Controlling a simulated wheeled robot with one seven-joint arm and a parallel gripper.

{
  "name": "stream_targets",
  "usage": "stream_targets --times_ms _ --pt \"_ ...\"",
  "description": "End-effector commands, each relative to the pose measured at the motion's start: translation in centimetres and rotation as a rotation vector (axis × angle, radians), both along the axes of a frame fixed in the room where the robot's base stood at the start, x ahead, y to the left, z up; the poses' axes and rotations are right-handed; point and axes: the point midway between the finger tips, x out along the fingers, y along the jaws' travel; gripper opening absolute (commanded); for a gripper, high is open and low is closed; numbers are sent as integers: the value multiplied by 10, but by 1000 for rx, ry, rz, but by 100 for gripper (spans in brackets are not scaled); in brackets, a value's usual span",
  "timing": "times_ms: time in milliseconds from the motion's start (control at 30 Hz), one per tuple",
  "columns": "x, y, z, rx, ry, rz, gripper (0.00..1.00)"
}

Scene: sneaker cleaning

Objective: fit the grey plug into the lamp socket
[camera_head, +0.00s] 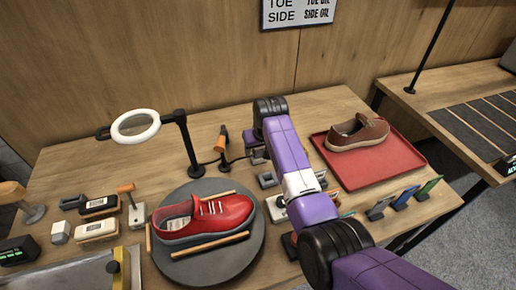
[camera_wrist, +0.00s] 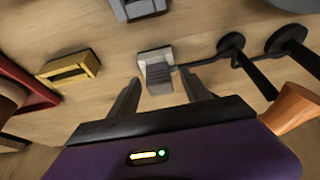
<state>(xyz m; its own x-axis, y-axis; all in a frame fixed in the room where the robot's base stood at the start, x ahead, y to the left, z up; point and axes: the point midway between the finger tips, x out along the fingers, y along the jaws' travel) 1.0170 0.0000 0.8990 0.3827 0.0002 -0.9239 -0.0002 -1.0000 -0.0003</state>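The grey plug (camera_wrist: 158,76), with a paler end, lies on the wooden table in the wrist view. A dark cable runs from it to the right. My gripper (camera_wrist: 162,82) is open, with one dark fingertip on either side of the plug and gaps between; I cannot tell its height above the table. In the head view the plug (camera_head: 258,156) shows partly beside my purple arm, which hides most of the gripper. A yellow-framed block with a dark slot (camera_wrist: 69,70) and a grey block (camera_wrist: 138,8) stand nearby; I cannot tell which is the lamp socket.
A ring lamp (camera_head: 136,126) on a black stand and an orange-headed tool (camera_head: 221,138) stand left of my arm. A red shoe sits on a round turntable (camera_head: 215,271). A red tray (camera_head: 405,161) holds a brown shoe. Several small cards stand at the right front.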

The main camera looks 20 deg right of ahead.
Motion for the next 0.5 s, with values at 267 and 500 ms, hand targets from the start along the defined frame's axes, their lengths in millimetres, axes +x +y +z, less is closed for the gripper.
stream_targets --times_ms 267,500 --pt "-1 0 5 0 -2 0 56" --pt "-13 0 33 -1 -4 0 56"
